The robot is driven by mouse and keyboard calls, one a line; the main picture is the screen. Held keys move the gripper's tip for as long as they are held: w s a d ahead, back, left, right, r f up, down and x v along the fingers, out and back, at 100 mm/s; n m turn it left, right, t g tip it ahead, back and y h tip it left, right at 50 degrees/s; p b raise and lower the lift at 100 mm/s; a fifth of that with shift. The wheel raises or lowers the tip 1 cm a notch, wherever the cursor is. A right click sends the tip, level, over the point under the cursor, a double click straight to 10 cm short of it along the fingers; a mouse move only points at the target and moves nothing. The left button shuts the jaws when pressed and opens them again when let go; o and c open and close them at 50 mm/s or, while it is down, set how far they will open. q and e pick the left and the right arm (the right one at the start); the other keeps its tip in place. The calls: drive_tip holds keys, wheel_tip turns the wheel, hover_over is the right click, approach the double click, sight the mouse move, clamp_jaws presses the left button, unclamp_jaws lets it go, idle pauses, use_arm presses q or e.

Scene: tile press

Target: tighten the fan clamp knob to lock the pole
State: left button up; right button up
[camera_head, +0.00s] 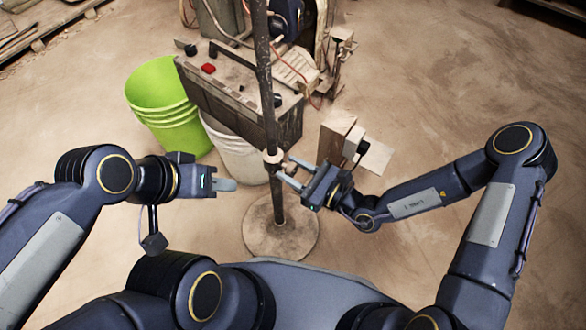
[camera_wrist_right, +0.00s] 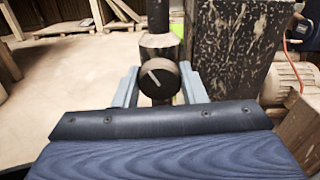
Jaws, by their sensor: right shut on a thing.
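The fan pole (camera_head: 265,85) rises upright from a round base plate (camera_head: 268,238). A clamp collar (camera_head: 273,156) sits on the pole, and it also shows in the right wrist view (camera_wrist_right: 160,46). The dark round clamp knob (camera_wrist_right: 159,79), with a pale line across its face, faces the right wrist camera. My right gripper (camera_head: 283,172) comes to the clamp from the right. In the right wrist view its fingers (camera_wrist_right: 159,90) stand on both sides of the knob, shut on it. My left gripper (camera_head: 225,185) is left of the pole, empty and apart from it; its finger gap is unclear.
A green bucket (camera_head: 163,110) and a white bucket (camera_head: 235,155) stand behind my left gripper. A grey box-like machine (camera_head: 230,95) with a red button stands behind the pole. Wooden blocks (camera_head: 336,135) stand close behind my right gripper. The floor at the right is clear.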

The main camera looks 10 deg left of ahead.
drive_tip(key=shift+r+m+p, duration=0.15)
drive_tip(key=shift+m+p, duration=0.35)
drive_tip(key=shift+p, duration=0.25)
drive_tip(key=m+p, duration=0.5)
drive_tip(key=shift+r, duration=0.1)
drive_tip(key=m+p, duration=0.3)
drive_tip(key=m, duration=0.1)
drive_tip(key=m+p, duration=0.1)
drive_tip(key=m, duration=0.2)
drive_tip(key=m+p, duration=0.1)
drive_tip(key=m, duration=0.2)
drive_tip(key=shift+m, duration=0.4)
drive_tip(key=m, duration=0.3)
drive_tip(key=shift+f+m, duration=0.2)
drive_tip(key=shift+m, duration=1.9)
drive_tip(key=o, duration=1)
